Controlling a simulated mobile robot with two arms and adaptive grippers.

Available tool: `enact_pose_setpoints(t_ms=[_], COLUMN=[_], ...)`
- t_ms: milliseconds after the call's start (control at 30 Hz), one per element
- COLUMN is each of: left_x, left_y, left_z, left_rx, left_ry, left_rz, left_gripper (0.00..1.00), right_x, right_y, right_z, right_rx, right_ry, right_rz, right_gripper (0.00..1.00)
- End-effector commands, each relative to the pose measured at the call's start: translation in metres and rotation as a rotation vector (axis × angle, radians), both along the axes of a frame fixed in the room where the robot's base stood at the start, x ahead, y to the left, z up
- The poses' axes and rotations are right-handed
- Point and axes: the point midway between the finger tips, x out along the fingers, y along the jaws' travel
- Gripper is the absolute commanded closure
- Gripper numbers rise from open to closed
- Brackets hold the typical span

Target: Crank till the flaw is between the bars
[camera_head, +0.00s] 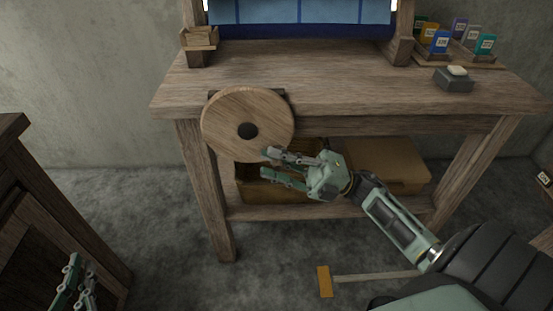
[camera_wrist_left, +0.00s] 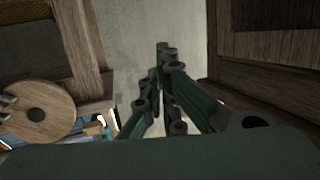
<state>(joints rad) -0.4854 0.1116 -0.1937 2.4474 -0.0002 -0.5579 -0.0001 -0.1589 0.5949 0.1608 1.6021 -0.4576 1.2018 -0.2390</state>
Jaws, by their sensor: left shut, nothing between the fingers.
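A round wooden crank wheel (camera_head: 222,112) with a dark hub is on the front left of the loom table. It also shows in the left wrist view (camera_wrist_left: 52,95). Blue cloth (camera_head: 335,12) with darker bands hangs at the top of the head view; I see no flaw on its visible part, and the bars cannot be made out. My right gripper (camera_head: 264,167) is open, its fingers at the wheel's lower right edge; whether they touch it is unclear. My left gripper (camera_head: 81,263) is shut and empty at the lower left, away from the wheel. Its fingers show in the left wrist view (camera_wrist_left: 165,62).
The wooden table (camera_head: 340,92) carries labelled colored packets (camera_head: 440,42) and a dark block (camera_head: 453,80) on the right. Boxes (camera_head: 385,165) stand on the lower shelf. A dark cabinet (camera_head: 35,190) stands at the left. A yellow-headed tool (camera_head: 324,281) is near the floor.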

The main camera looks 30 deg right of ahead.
Motion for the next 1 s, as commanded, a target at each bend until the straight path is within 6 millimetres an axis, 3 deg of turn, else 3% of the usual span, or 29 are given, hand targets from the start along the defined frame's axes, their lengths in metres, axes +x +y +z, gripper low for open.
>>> enact_pose_setpoints(t_ms=[167, 700, 1000], left_x=[0.000, 0.000, 0.006], left_y=[0.000, 0.000, -0.007], left_z=[0.000, 0.002, 0.031], left_rx=[0.000, -0.004, -0.041], left_ry=[-0.001, -0.012, -0.158], left_rz=[0.000, 0.000, -0.012], left_gripper=[1.00, 1.00, 1.00], right_x=[0.000, 0.000, 0.001], right_y=[0.000, 0.000, 0.002], right_z=[0.000, -0.001, -0.004], right_rx=[0.000, 0.004, 0.027], right_ry=[0.000, -0.003, -0.017], right_rz=[0.000, 0.000, 0.000], right_gripper=[1.00, 1.00, 1.00])
